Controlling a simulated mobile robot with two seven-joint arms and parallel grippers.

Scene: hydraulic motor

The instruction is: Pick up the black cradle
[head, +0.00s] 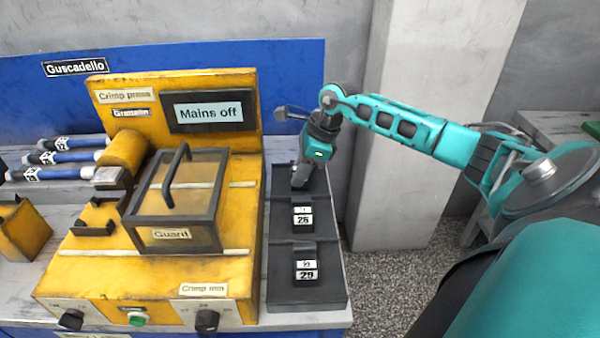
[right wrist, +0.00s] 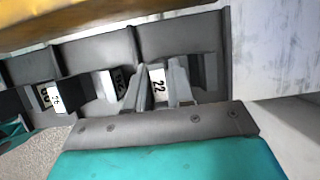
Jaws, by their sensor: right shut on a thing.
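A long black rack (head: 308,268) stands at the right side of the yellow press, with several compartments in a row. My right gripper (head: 298,183) reaches down into its far compartment and is shut. In the right wrist view, the fingers of my right gripper (right wrist: 160,85) close around a small black cradle with a white label (right wrist: 158,82) reading 22. The fingers hide much of it, and it is still down inside the rack. Two similar black pieces, marked 26 (head: 302,217) and 29 (head: 305,268), sit in the nearer compartments. My left gripper is not in view.
The yellow crimp press (head: 80,262) with its framed guard (head: 180,200) stands close left of the rack. Blue-ended hoses (head: 70,157) lie at the far left. A pale pillar (head: 400,170) rises behind on the right; speckled floor lies right of the bench.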

